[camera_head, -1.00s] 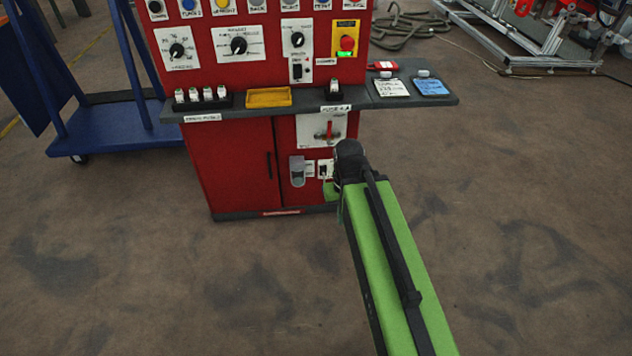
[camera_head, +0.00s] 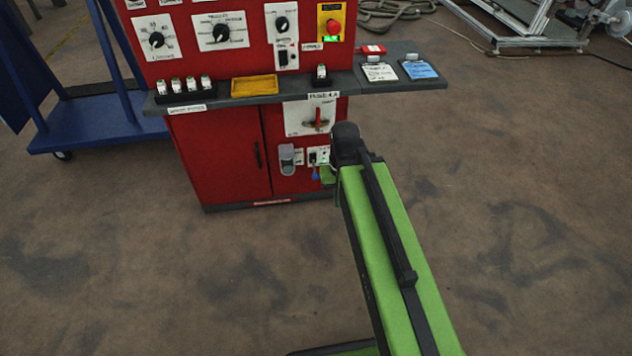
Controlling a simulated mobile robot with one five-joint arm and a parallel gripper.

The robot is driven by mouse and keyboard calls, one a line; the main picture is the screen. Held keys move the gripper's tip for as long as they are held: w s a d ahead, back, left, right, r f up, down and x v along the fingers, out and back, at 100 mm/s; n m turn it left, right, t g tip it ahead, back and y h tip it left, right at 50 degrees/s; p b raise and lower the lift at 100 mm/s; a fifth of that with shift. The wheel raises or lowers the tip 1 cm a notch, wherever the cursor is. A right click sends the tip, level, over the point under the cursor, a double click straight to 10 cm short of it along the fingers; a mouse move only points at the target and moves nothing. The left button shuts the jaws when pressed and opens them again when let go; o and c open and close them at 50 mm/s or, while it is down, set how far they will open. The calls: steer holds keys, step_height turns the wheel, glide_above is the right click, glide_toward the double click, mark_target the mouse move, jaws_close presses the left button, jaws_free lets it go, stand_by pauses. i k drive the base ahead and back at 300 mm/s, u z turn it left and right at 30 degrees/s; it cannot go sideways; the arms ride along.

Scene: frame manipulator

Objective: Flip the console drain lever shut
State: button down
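The red console (camera_head: 218,155) stands ahead of me. On its lower right, a white plate (camera_head: 297,120) carries a red lever handle (camera_head: 317,119) that stands about upright. Below it, a small blue part (camera_head: 315,174) hangs under a small white panel (camera_head: 318,156). I cannot read which of these is marked as the drain. My green arm reaches toward the console's lower right, and its black joint is just right of the red lever. My gripper's fingers do not show; the arm hides that area.
A grey shelf (camera_head: 420,82) juts from the console above the lever, with a yellow tray (camera_head: 254,87), clipboards and small fuses on it. A grey latch (camera_head: 287,158) sits left of the white panel. A blue cart (camera_head: 95,128) stands at left.

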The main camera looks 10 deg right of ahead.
mark_target(315, 176)
steer(key=u, duration=0.95)
steer(key=k, duration=0.15)
steer(key=u, duration=3.25)
steer(key=k, duration=2.1)
steer(key=z, duration=1.3)
steer(key=i, duration=0.95)
steer(key=u, duration=0.05)
